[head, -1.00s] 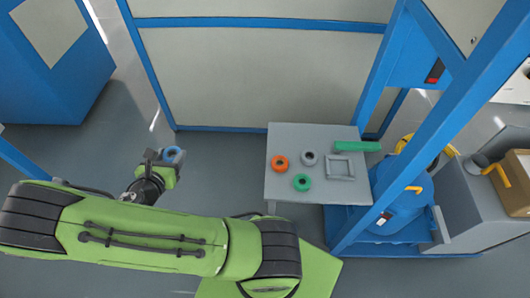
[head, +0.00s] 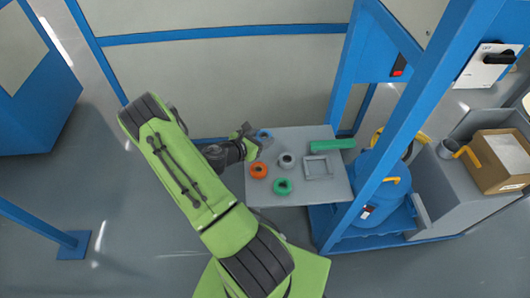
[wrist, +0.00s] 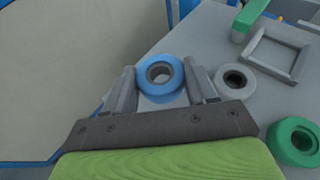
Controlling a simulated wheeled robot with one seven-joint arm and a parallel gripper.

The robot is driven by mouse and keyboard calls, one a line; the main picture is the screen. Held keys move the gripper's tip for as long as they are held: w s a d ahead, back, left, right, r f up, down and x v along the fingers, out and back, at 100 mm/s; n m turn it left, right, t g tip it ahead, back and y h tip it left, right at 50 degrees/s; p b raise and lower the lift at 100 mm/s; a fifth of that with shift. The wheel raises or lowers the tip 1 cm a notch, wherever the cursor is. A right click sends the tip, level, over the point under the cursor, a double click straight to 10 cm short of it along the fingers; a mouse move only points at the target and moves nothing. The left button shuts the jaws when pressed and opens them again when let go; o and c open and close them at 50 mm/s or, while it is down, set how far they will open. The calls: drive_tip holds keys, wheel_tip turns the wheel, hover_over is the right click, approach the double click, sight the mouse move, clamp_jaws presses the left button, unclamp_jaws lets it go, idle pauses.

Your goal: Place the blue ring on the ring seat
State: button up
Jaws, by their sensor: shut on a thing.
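My gripper (head: 252,137) is shut on the blue ring (head: 265,133), over the back left corner of the grey table (head: 333,193). In the wrist view the blue ring (wrist: 160,91) sits between the two grey fingers of my gripper (wrist: 160,78), its hole facing the camera. Its exact height above the table is hard to tell. A grey square frame (head: 307,168) lies on the table's right part, empty inside; it may be the ring seat, but I cannot tell for sure. It also shows at the upper right of the wrist view (wrist: 264,64).
On the table lie an orange ring (head: 259,177), a grey ring (head: 287,166), a green ring (head: 283,192) and a long green piece (head: 332,145). A blue post (head: 392,150) and a blue drum (head: 385,200) stand right of the table. A panel wall rises behind.

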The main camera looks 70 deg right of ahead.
drive_tip(key=shift+f+b, duration=0.55)
drive_tip(key=shift+f, duration=1.8)
drive_tip(key=o, duration=1)
drive_tip(key=shift+o, duration=0.2)
drive_tip(key=shift+r, duration=0.1)
